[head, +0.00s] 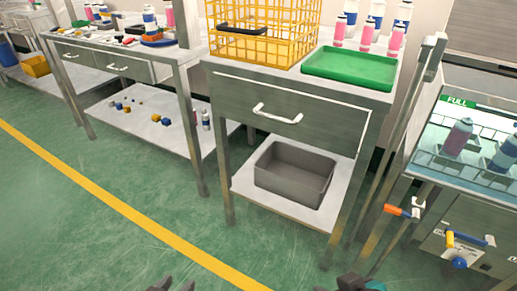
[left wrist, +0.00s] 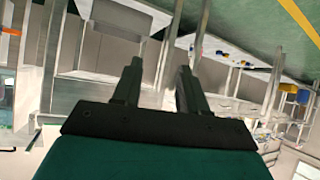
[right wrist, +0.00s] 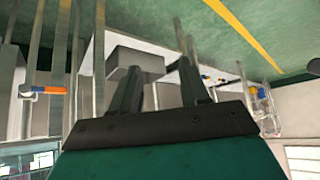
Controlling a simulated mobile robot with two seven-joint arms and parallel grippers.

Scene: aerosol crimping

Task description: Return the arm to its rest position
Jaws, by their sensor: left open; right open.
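My left gripper (head: 172,285) shows at the bottom edge of the head view, with only its dark fingertips in the picture. In the left wrist view my left gripper (left wrist: 158,80) is open, its two fingers apart with nothing between them. My right gripper (right wrist: 160,82) is open and empty in the right wrist view. In the head view a dark and teal part of my right arm shows at the bottom, right of centre. Both grippers are over the floor in front of the benches, apart from any object.
A steel bench with a drawer (head: 285,113) carries a yellow wire basket (head: 262,30) and a green tray (head: 350,68). A grey bin (head: 293,175) stands on its lower shelf. At right is a water bath with cans (head: 458,138) and an orange-handled valve (head: 402,211). Green floor (head: 90,225) is clear.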

